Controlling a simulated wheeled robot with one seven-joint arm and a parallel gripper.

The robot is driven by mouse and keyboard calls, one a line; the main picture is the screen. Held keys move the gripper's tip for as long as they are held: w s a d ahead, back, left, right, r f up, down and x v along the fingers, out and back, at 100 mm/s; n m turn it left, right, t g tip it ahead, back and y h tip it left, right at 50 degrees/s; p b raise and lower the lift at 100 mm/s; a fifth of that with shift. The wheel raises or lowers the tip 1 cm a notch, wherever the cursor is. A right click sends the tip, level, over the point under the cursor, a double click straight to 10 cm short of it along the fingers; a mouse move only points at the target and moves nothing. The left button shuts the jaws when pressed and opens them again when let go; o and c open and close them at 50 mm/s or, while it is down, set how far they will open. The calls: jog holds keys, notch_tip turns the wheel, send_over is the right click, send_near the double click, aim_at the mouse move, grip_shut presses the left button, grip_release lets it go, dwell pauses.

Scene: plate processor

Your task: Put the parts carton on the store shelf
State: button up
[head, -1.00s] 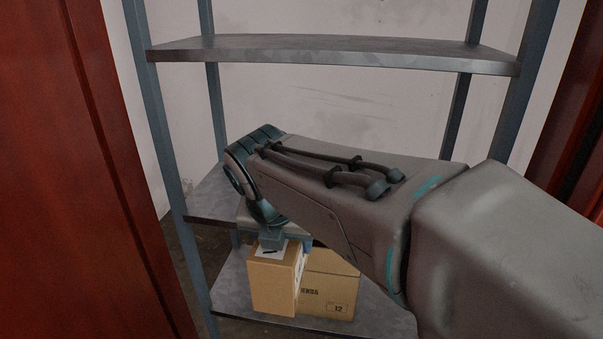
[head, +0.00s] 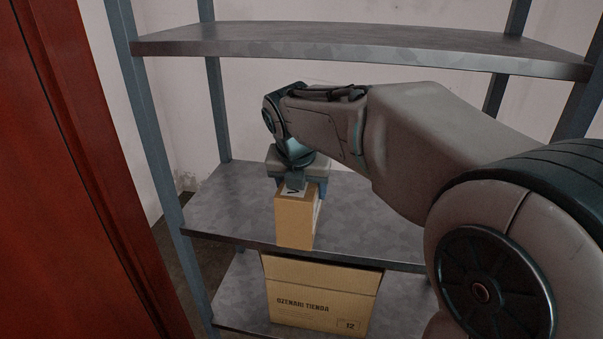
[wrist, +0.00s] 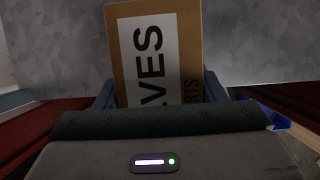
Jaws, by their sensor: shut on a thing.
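The parts carton (head: 294,222) is a small tan box with a white label, held upright in my gripper (head: 298,186). In the head view it shows at the front part of the middle board of the store shelf (head: 235,203). I cannot tell whether its base touches the board. My gripper is above it, with its fingers shut on the carton's upper part. In the wrist view the carton (wrist: 158,55) fills the middle, its white label reading "VES", between the blue-grey fingers.
An upper board (head: 350,42) runs above my arm. A blue-grey post (head: 150,130) and a red panel (head: 75,190) stand at left. The middle board is bare around the held carton.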

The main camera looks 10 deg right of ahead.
jog(key=shift+w+d+f+b, duration=0.15)
jog(key=shift+w+d+f, duration=0.3)
jog(key=shift+w, duration=0.65)
jog(key=shift+w+d+f+b, duration=0.15)
jog(key=shift+w+d+f, duration=0.1)
jog(key=shift+w+f, duration=0.65)
jog(key=shift+w+d+f+b, duration=0.15)
jog(key=shift+w+d+f, duration=0.2)
jog(key=shift+w, duration=0.95)
jog(key=shift+f, duration=0.15)
jog(key=o, duration=1.4)
jog(key=shift+o, duration=0.2)
